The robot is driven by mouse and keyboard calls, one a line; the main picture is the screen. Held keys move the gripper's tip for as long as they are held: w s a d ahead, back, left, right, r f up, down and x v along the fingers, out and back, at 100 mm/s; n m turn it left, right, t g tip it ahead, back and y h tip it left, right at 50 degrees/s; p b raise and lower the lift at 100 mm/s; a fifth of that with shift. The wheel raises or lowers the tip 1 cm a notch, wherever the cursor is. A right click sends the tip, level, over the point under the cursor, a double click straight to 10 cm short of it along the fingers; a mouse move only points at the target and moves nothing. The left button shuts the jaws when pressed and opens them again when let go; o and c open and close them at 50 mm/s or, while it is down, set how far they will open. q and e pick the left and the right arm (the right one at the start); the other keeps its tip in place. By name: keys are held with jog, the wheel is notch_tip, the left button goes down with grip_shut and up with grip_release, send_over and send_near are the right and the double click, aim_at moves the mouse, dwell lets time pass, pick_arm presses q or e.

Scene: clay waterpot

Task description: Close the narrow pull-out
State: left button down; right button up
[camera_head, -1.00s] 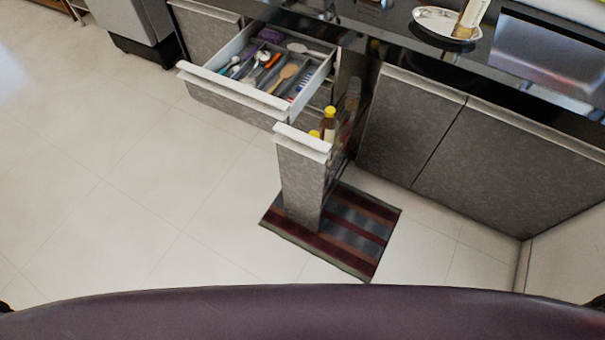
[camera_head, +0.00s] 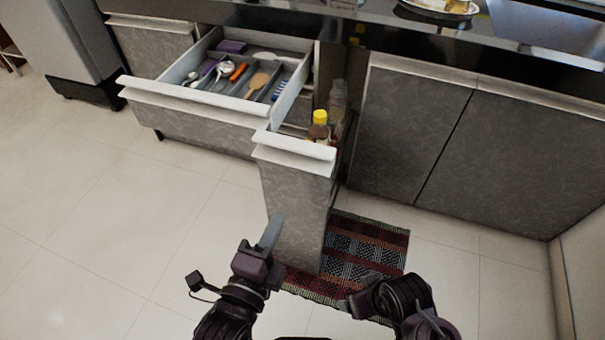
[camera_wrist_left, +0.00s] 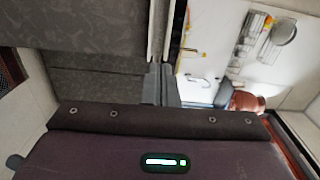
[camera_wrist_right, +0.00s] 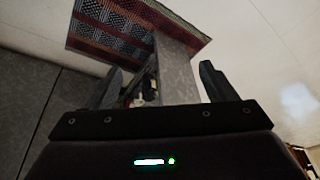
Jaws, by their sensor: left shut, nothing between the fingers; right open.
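The narrow pull-out (camera_head: 290,205) stands out from the cabinet row, with a grey stone-look front, a white top handle and bottles inside, one with a yellow cap. My left gripper (camera_head: 270,232) is shut and empty, low in front of the pull-out's left part; contact cannot be told. Its closed fingers also show in the left wrist view (camera_wrist_left: 161,84), close to grey panels with white edges. My right gripper (camera_wrist_right: 160,85) is open, and the pull-out (camera_wrist_right: 178,70) shows beyond and between its fingers. In the head view the right arm's end is right of the pull-out, its fingers unclear.
A wide drawer (camera_head: 190,103) with utensils stands open left of the pull-out. A striped rug (camera_head: 365,255) lies under and beside the pull-out. Closed cabinet doors (camera_head: 410,125) are on the right. A dark countertop (camera_head: 385,38) runs behind. The floor at left is clear.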

pick_arm(q)
jog(key=b, duration=0.2)
send_near(306, 154)
jog(key=x, duration=0.5)
jog(key=shift+w+d, duration=0.1)
jog(key=shift+w, duration=0.2)
jog(key=shift+w+d, duration=0.2)
jog(key=shift+w, duration=0.35)
pick_arm(e)
jog(key=a+t, duration=0.1)
jog(key=w+a+y, duration=0.1)
jog(key=a, duration=0.1)
jog(key=shift+a+n+t, duration=0.15)
jog(key=shift+n+t, duration=0.15)
jog(key=shift+t, duration=0.1)
pick_arm(q)
jog(key=shift+w, duration=0.15)
pick_arm(e)
jog(key=shift+r, duration=0.15)
